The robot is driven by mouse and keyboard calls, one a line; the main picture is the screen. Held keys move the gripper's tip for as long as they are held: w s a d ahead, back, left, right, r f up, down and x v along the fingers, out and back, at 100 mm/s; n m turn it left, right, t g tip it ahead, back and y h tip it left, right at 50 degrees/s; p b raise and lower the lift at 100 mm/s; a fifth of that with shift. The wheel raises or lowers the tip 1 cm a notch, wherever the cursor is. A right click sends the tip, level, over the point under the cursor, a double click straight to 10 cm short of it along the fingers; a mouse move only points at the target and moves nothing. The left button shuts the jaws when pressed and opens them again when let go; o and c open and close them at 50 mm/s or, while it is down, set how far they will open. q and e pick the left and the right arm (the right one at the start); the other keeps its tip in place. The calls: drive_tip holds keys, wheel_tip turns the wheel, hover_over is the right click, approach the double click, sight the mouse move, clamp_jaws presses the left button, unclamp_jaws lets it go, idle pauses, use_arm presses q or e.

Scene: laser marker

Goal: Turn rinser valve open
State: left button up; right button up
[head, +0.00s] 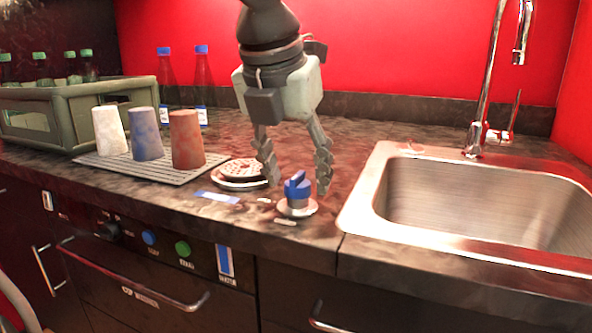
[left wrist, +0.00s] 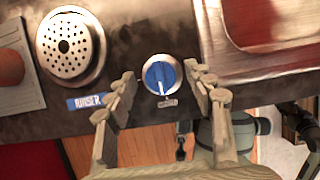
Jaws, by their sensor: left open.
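The rinser valve (head: 297,192) is a blue knob on a round metal base on the counter, left of the sink. In the left wrist view the blue knob (left wrist: 160,75) shows from above with a white pointer line toward a small label. My left gripper (head: 296,188) is open above the counter, with its fingers to either side of and a little behind the knob. In the left wrist view the fingertips (left wrist: 160,78) flank the knob, with gaps on both sides. The round perforated rinser (head: 242,172) sits left of the knob. My right gripper is not seen.
A steel sink (head: 365,195) with a tall faucet (head: 484,85) lies to the right. Three cups stand upside down on a ribbed mat (head: 128,168) at left. A green crate (head: 62,118) with bottles and two blue-capped bottles stand behind. A blue RINSER label (left wrist: 88,101) lies beside the rinser.

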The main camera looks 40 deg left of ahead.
use_arm(q)
drive_tip(key=c, duration=1.1)
